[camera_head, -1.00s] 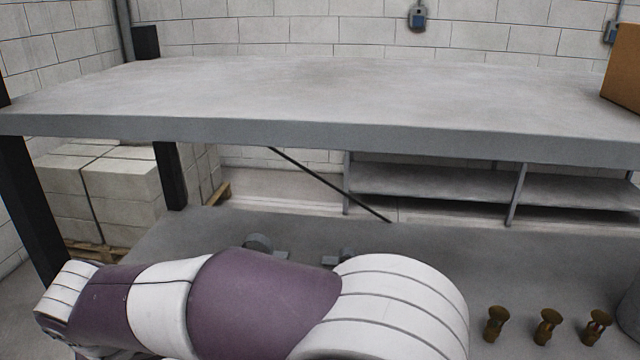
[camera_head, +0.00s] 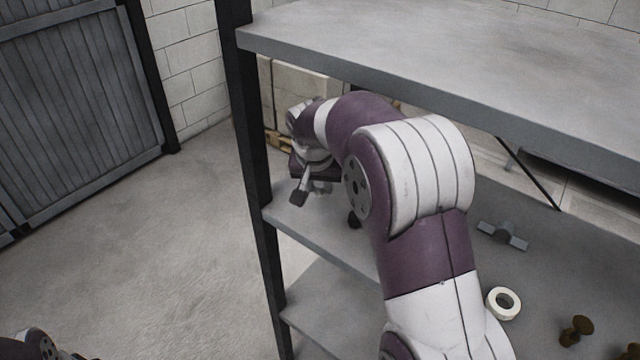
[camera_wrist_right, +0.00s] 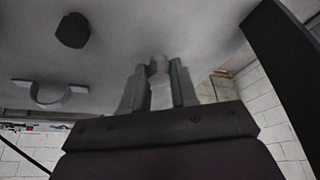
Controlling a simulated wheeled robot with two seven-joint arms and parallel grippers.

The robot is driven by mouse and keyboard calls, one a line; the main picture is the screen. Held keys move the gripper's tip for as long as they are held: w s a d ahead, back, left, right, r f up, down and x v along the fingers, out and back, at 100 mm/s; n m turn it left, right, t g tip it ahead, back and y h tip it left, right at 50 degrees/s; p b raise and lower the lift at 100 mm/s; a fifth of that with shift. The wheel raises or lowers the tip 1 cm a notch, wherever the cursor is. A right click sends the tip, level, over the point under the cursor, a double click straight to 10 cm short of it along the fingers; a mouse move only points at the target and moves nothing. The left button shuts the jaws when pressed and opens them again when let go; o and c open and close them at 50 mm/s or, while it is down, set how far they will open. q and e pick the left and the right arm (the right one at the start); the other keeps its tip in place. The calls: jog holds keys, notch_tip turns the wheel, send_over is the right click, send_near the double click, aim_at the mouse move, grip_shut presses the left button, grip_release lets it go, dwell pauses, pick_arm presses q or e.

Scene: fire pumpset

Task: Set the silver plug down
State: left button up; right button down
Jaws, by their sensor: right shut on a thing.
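My right gripper (camera_head: 308,192) is low over the left end of the middle shelf (camera_head: 345,248), close to the black post. The wrist view shows its two fingers (camera_wrist_right: 157,88) shut on the silver plug (camera_wrist_right: 159,76), a pale grey piece between them. In the head view the plug is hard to tell apart from the fingers. I cannot tell whether it touches the shelf. My left gripper is not in view.
A small black piece (camera_head: 354,219) lies near the gripper. A grey clamp-like fitting (camera_head: 503,235), a white ring (camera_head: 503,303) and brass pieces (camera_head: 576,331) lie farther right. A black post (camera_head: 250,150) stands left, and the upper shelf (camera_head: 430,45) is overhead.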

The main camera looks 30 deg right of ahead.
aim_at(319, 190)
notch_tip(319, 190, down, 2)
jog(key=shift+s+f+p, duration=0.15)
jog(key=shift+f+p, duration=0.1)
jog(key=shift+p, duration=0.25)
jog(key=shift+f+b, duration=0.3)
jog(key=shift+f, duration=0.2)
jog(key=c, duration=0.9)
grip_release()
jog(key=shift+o, duration=0.2)
jog(key=shift+r, duration=0.25)
jog(key=shift+a+r, duration=0.15)
jog(key=shift+r, duration=0.2)
jog(key=b+v, duration=0.1)
jog(key=v, duration=0.5)
jog(key=shift+s+a+r+b, duration=0.1)
jog(key=shift+s+r+b, duration=0.1)
jog(key=shift+r+b, duration=0.15)
